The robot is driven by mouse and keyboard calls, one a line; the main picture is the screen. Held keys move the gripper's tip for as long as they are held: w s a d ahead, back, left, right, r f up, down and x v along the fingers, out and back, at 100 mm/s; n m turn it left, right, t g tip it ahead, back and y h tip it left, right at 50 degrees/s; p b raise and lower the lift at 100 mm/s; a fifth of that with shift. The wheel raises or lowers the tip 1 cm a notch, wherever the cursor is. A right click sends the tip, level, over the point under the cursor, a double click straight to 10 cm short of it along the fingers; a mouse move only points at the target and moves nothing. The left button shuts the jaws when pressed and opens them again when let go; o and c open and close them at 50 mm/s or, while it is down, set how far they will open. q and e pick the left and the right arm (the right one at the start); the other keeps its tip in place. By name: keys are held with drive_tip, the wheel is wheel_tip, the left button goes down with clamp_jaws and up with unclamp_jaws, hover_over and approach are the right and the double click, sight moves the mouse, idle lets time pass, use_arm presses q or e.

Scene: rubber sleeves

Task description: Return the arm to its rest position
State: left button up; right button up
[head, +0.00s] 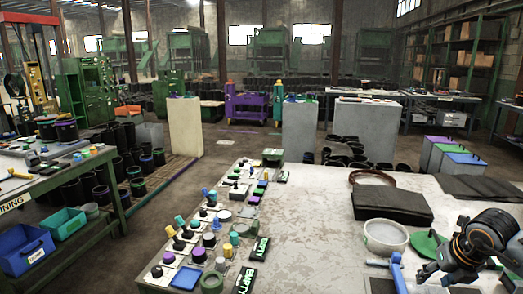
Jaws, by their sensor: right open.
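My right arm comes in at the lower right edge, black and grey with orange rings. My right gripper (430,272) is open, low over the right part of the pale worktable (310,235), and no object shows between its fingers. It is close to a green piece (427,246) and a blue tool (397,272); whether it touches either I cannot tell. A white bowl (386,237) stands to its left and farther back. My left arm and gripper are not in view.
Several small coloured parts and black EMPTY signs (261,248) line the table's left side. The table's middle is clear. A green bench (85,190) with bins stands at left.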

drive_tip(key=a+f+n+t+y, duration=0.15)
drive_tip(key=a+y, duration=0.75)
drive_tip(key=a, duration=1.4)
drive_tip(key=s+a+r+m+t+y, duration=0.2)
drive_tip(key=a+r+m+t+y, duration=0.4)
drive_tip(key=a+r, duration=0.35)
drive_tip(key=d+m+t+h, duration=0.8)
drive_tip(key=d+m+h, duration=0.15)
drive_tip(key=m, duration=0.65)
drive_tip(key=s+d+f+m+g+h, duration=0.3)
drive_tip(key=f+m+g+h, duration=0.1)
drive_tip(key=f, duration=0.4)
drive_tip(key=s+d+f+m+g+h, duration=0.3)
drive_tip(key=s+f+m, duration=0.15)
drive_tip(key=f, duration=0.35)
drive_tip(key=s+a+f+m+g+y, duration=0.1)
drive_tip(key=s+a+f+g, duration=0.1)
drive_tip(key=s+f+g, duration=0.55)
drive_tip(key=s+a+f+m+g+y, duration=0.15)
drive_tip(key=s+f, duration=0.35)
drive_tip(key=s, duration=0.6)
wheel_tip(320, 180, down, 26)
drive_tip(key=s+g, duration=0.2)
drive_tip(key=s+d+f+g, duration=0.1)
drive_tip(key=s+d+f, duration=0.2)
drive_tip(key=s+f, duration=1.2)
drive_tip(key=shift+s+f+h, duration=0.15)
drive_tip(key=shift+s+h, duration=0.15)
drive_tip(key=shift+s, duration=0.3)
